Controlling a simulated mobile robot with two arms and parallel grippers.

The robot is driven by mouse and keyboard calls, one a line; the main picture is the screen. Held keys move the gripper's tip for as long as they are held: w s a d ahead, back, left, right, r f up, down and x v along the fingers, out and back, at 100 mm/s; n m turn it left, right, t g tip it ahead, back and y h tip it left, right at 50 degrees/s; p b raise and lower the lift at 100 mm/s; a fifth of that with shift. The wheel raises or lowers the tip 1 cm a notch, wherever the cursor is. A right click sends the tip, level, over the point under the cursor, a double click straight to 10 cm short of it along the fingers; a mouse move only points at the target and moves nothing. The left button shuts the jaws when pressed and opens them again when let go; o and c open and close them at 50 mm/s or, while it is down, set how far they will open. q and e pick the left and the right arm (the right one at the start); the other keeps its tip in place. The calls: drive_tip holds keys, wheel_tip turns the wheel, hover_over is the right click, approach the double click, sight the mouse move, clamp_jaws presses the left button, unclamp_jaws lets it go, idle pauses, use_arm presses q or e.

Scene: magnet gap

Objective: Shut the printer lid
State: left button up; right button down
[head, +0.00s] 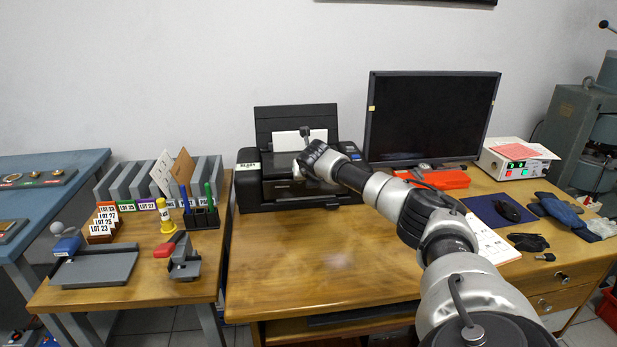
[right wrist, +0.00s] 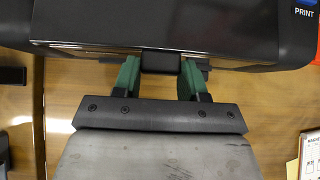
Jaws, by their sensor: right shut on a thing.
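The black printer (head: 250,192) stands at the back left of the wooden desk, with a raised rear panel (head: 295,118) and white paper in front of it. My right arm reaches across the desk to it, and my right gripper (head: 303,172) is at its front, partly hidden by my wrist. In the right wrist view, the green-padded fingers of my right gripper (right wrist: 160,72) are shut on a small black tab (right wrist: 160,62) at the front edge of the dark printer lid (right wrist: 160,25). How far the lid stands open is hard to tell. My left gripper is not in view.
A monitor (head: 432,115) stands right of the printer, with a red-orange object (head: 440,179) below it. A side table (head: 120,275) with file dividers (head: 120,185) and a pen holder (head: 202,217) is on the left. The desk's front left is clear.

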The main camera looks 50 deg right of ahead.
drive_tip(key=shift+d, duration=0.1)
idle(0.3)
drive_tip(key=c, duration=0.9)
unclamp_jaws()
drive_tip(key=o, duration=0.3)
drive_tip(key=shift+s+r, duration=0.1)
drive_tip(key=shift+r, duration=0.05)
drive_tip(key=shift+w, duration=0.2)
drive_tip(key=shift+w+f, duration=0.15)
drive_tip(key=shift+f, duration=0.1)
drive_tip(key=shift+r, duration=0.1)
